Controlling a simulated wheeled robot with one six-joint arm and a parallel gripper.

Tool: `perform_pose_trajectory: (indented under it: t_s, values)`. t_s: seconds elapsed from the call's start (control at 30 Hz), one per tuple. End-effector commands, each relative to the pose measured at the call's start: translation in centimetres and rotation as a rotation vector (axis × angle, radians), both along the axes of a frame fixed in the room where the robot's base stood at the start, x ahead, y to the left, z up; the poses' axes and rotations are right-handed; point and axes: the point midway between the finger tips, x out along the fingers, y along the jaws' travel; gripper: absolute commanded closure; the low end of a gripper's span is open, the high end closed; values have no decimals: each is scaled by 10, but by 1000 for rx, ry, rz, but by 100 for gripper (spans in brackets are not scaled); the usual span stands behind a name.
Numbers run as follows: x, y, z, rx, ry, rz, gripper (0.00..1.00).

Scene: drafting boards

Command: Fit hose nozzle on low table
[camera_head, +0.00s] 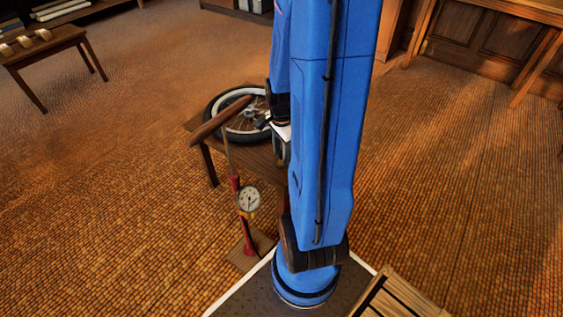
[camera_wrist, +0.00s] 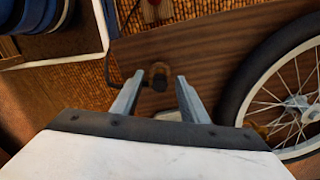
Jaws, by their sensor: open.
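My gripper (camera_wrist: 160,82) is open in the wrist view, its two grey fingers pointing at the low wooden table (camera_wrist: 205,52). A small dark cylinder with a brown end, which looks like the hose nozzle (camera_wrist: 158,78), lies between the fingertips, and I cannot tell whether they touch it. A thin black hose (camera_wrist: 108,68) runs beside it. A wheel with a black tyre (camera_wrist: 238,88) lies on the table to the right; it also shows in the head view (camera_head: 214,108). The valve is not clearly seen. In the head view my arm hides most of the gripper and the nozzle.
A floor pump with a wooden handle (camera_head: 222,120), red barrel and round gauge (camera_head: 249,198) stands in front of the low table. A small table (camera_head: 45,50) stands at the far left and another wooden table (camera_head: 515,8) at the upper right. The carpet between is clear.

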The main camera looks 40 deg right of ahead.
Motion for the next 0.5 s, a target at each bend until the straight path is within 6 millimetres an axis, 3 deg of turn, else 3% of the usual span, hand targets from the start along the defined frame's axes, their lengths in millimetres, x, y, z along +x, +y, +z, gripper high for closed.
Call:
perform_pose_trajectory:
  t_s: [0.5]
  values:
    - [1,-1,79,-3,-4,0,60]
